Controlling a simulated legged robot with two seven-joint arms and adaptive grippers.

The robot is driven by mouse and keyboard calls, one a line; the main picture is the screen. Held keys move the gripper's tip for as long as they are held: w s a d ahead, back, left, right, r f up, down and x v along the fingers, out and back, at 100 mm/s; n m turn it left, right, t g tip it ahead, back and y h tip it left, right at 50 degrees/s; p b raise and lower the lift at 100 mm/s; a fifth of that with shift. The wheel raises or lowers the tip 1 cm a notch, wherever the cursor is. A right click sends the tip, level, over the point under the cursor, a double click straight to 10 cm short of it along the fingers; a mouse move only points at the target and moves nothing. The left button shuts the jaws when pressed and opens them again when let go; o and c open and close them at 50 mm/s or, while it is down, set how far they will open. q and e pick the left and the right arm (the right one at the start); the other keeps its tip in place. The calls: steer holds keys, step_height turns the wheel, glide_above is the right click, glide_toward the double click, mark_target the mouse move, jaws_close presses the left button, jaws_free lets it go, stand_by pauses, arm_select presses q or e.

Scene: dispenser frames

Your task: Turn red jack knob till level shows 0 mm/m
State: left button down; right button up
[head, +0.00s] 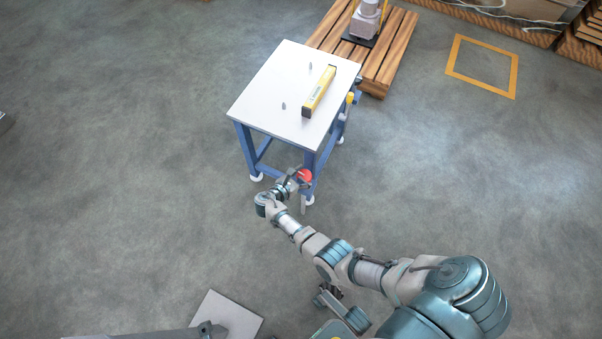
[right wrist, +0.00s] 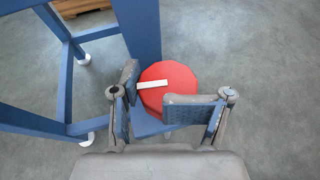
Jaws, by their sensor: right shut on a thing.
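The red jack knob (right wrist: 178,78) with a white bar mark sits low at a blue table leg. It also shows in the head view (head: 305,175). My right gripper (right wrist: 145,103) has its fingers at the knob's near side, shut on it; the fingers hide part of its rim. In the head view my right gripper (head: 297,181) reaches the knob from the lower right of the picture. The yellow level (head: 319,91) lies on the white tabletop (head: 268,85); its reading is too small to make out. My left gripper is not clearly in view.
The table has a blue frame (head: 243,142) with white feet. Two small grey pegs stand on its top, and a yellow-handled part (head: 350,98) hangs at its right edge. A wooden pallet (head: 401,40) stands behind. A yellow floor square (head: 483,68) lies right; the left floor is clear.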

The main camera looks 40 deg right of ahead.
steer(key=shift+s+f+g, duration=0.3)
steer(key=shift+s+f, duration=0.45)
steer(key=shift+f, duration=0.05)
steer(key=o, duration=1.2)
steer(key=shift+w+r, duration=0.35)
steer(key=v, duration=1.1)
steer(key=shift+s+a, duration=0.2)
steer(key=shift+a, duration=0.25)
